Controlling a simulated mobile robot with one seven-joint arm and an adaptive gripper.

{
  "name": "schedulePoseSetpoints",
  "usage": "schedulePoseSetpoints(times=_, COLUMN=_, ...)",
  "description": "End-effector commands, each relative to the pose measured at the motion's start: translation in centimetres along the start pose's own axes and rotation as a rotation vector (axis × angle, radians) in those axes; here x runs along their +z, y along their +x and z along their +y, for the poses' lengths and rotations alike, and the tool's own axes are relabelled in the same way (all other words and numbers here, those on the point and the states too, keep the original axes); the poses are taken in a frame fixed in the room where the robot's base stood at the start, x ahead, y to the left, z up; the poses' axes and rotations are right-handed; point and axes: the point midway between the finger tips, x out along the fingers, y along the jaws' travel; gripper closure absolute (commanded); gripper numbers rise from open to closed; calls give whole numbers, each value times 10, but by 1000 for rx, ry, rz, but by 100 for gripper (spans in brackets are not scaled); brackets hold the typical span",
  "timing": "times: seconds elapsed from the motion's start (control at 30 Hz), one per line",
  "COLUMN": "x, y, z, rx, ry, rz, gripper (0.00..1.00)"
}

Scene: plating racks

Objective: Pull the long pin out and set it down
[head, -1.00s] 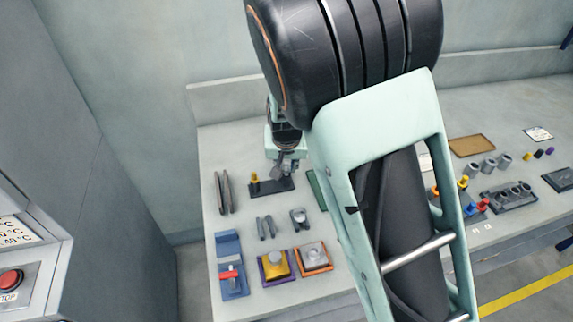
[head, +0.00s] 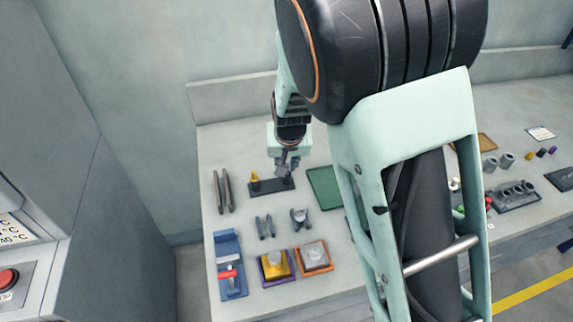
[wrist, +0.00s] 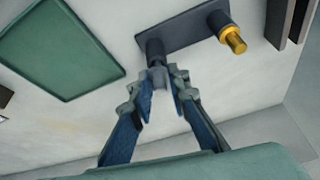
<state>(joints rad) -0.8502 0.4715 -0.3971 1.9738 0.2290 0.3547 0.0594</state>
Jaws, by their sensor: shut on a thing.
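The dark pin holder (head: 258,187) lies on the bench; its underside edge and plate also show in the wrist view (wrist: 188,26). A yellow-tipped pin (wrist: 233,40) stands in a socket at one end, and it shows in the head view (head: 254,176). At the other end is a dark socket (wrist: 155,48) with a grey pin (wrist: 158,76), which I take for the long pin. My gripper (wrist: 164,88) is shut on the grey pin, close to the socket; it also shows in the head view (head: 286,168). I cannot tell whether the pin's lower end is inside the socket.
A green tray (head: 322,189) lies empty to the right of the holder. Two dark upright strips (head: 222,191) stand to the left. Grey clips (head: 265,227), a blue fixture (head: 229,264) and two framed blocks (head: 314,257) are nearer the front. My arm hides part of the bench.

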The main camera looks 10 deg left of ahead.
Motion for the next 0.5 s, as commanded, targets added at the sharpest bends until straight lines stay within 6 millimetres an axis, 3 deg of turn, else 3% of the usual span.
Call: schedulePoseSetpoints(times=0.5, x=-1, y=0, z=0, rx=-22, ry=-51, rz=1, gripper=100)
